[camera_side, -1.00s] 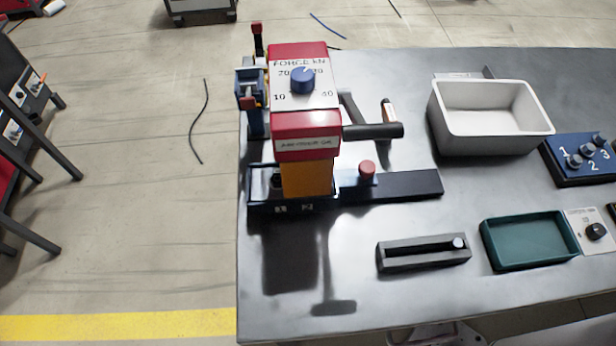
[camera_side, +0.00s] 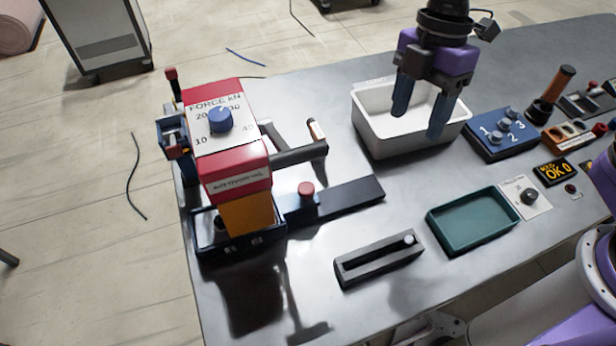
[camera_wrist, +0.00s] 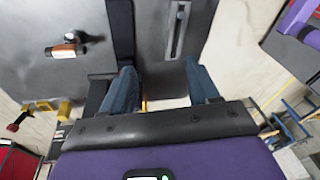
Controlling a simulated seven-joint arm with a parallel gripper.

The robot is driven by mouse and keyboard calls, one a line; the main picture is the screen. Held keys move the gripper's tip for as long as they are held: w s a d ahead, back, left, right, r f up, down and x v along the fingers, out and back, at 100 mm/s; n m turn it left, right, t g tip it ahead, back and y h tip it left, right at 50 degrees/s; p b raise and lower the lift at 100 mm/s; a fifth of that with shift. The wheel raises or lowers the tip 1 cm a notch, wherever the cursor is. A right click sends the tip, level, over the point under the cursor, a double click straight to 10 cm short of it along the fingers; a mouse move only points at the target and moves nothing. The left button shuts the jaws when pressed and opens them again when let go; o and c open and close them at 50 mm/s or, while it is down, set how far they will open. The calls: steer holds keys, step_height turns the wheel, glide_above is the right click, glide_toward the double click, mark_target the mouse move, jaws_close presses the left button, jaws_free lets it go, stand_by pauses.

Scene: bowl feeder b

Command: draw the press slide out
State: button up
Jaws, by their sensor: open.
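The press (camera_side: 228,140) stands at the left of the table, with a red and white head, a blue dial and an orange body. At its base is the press slide, a small blue block with a red knob (camera_side: 306,190), beside the press body. A dark flat track (camera_side: 345,198) runs right from it. The red knob cannot be made out there.
The press's dark lever (camera_side: 298,153) sticks out right above the slide. A white bin (camera_side: 375,139), a slotted dark fixture (camera_side: 378,260), a green tray (camera_side: 472,222) and a blue numbered panel (camera_side: 500,135) stand to the right. Bare table lies between track and fixture.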

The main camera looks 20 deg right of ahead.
mark_target(307, 187)
steer(key=w+a+f+n+g+y, duration=0.1)
steer(key=w+a+f+n+y, duration=0.1)
steer(key=w+a+n, duration=0.65)
steer(key=s+a+f, duration=0.1)
steer(key=a+f, duration=0.1)
steer(key=f, duration=0.3)
steer(key=a+f+m, duration=0.1)
steer(key=a+f, duration=0.1)
steer(key=f, duration=0.3)
steer(key=s+a+f+m, duration=0.1)
steer(key=a+f, duration=0.1)
steer(key=f, duration=0.3)
steer(key=shift+s+a+f, duration=0.2)
steer(key=shift+s+f, duration=0.05)
steer(key=shift+s, duration=0.05)
steer(key=shift+d, duration=0.1)
jaws_close()
